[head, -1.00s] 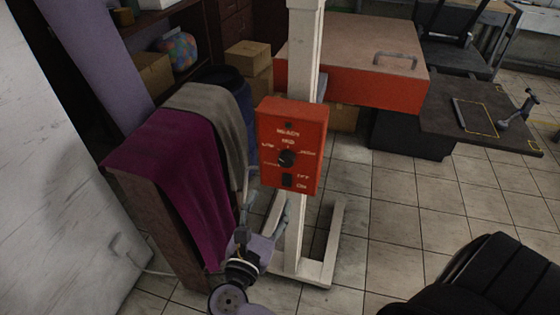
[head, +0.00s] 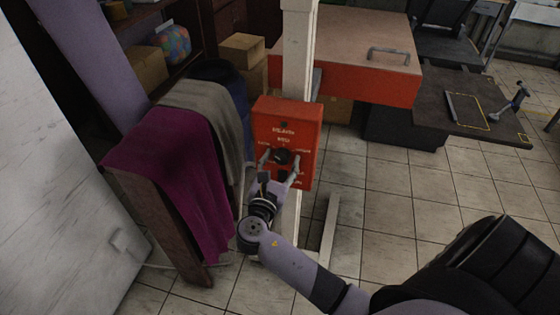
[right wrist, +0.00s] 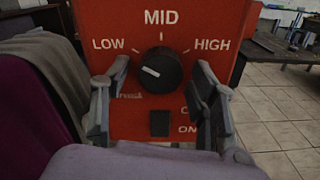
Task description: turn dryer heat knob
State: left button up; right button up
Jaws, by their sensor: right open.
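The red dryer control box (head: 312,124) is fixed to a white post in the middle of the head view. Its round black heat knob (head: 282,156) sits on the front face. In the right wrist view the knob (right wrist: 160,70) has LOW, MID and HIGH marks around it, and its white line points to the left and slightly up, below LOW. A black switch (right wrist: 159,123) is below the knob. My right gripper (head: 280,162) is open, with one finger on each side of the knob; in the right wrist view the gripper (right wrist: 163,75) shows gaps between fingers and knob. My left gripper is out of view.
A white post (head: 297,55) carries the box. A wooden stand with a magenta cloth (head: 180,160) and a grey cloth (head: 208,110) is close on the left. A red dryer (head: 350,60) is behind. Tiled floor is clear on the right.

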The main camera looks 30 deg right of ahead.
jog(key=c, duration=1.2)
jog(key=shift+o, duration=0.2)
